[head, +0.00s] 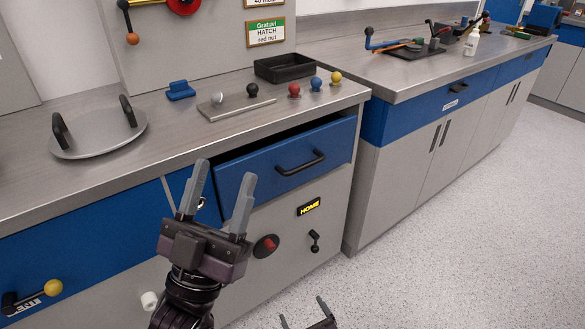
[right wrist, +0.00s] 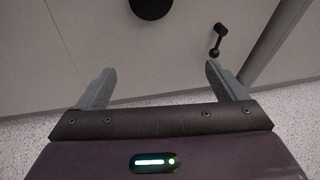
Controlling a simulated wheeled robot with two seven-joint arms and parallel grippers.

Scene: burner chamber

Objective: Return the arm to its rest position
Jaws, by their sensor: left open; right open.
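My left gripper (head: 218,200) points up in the head view, in front of the blue drawer front. Its two grey fingers are apart with nothing between them. My right gripper (head: 306,312) shows only as fingertips at the bottom edge of the head view, low over the floor. In the right wrist view my right gripper (right wrist: 160,82) has its fingers wide apart and empty, facing the grey cabinet front. The arm links behind the right gripper are out of view.
The blue drawer (head: 285,165) stands slightly open above a black crank handle (head: 314,241), which also shows in the right wrist view (right wrist: 217,42). A round lid (head: 98,134), a black tray (head: 285,68) and coloured knobs (head: 294,90) are on the counter. Speckled floor (head: 440,260) at right is clear.

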